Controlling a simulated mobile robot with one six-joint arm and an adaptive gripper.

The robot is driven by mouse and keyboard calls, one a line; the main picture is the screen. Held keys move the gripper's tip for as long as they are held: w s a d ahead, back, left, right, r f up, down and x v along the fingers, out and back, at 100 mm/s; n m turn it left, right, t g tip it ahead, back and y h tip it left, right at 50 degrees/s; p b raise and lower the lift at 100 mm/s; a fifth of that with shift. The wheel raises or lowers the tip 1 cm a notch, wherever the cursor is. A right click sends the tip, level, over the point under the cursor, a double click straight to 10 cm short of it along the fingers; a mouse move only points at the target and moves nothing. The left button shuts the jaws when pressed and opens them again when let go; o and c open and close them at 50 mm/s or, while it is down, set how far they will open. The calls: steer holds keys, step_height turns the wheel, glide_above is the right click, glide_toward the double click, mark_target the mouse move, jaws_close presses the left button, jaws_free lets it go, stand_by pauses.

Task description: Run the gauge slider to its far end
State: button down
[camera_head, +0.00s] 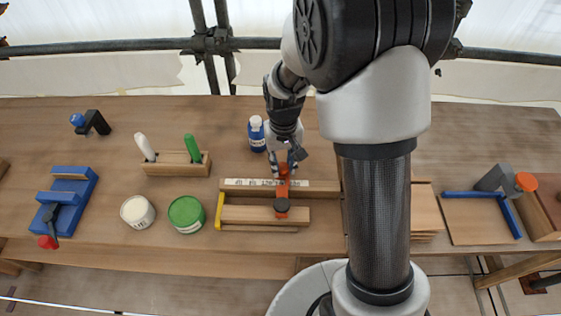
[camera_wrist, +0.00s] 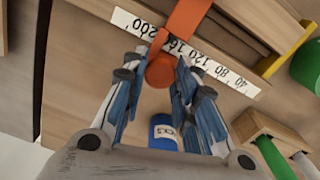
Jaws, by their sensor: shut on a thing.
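The gauge (camera_head: 245,214) is a wooden fixture with a white scale strip (camera_wrist: 212,67) and a yellow end piece (camera_head: 219,210). Its orange slider (camera_head: 283,194) lies across the strip, right of the fixture's middle in the head view. In the wrist view the slider (camera_wrist: 187,24) crosses the strip near the 160 and 200 marks, away from the yellow end. My gripper (camera_head: 285,164) is over the slider's back end. In the wrist view my gripper (camera_wrist: 161,72) is shut on the round orange knob (camera_wrist: 160,71) of the slider.
A blue bottle (camera_head: 257,134) stands close behind the gauge. A holder (camera_head: 170,168) with white and green handles and two round tins (camera_head: 186,214) are to the left. Flat boards (camera_head: 425,209) lie to the right, partly behind my arm.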

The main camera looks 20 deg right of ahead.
steer(key=s+d+p, duration=0.1)
steer(key=s+d, duration=0.3)
steer(key=d, duration=0.8)
steer(key=shift+d, duration=0.1)
steer(key=c, duration=1.3)
jaws_free()
steer(key=shift+d, duration=0.15)
step_height(320, 180, up, 12)
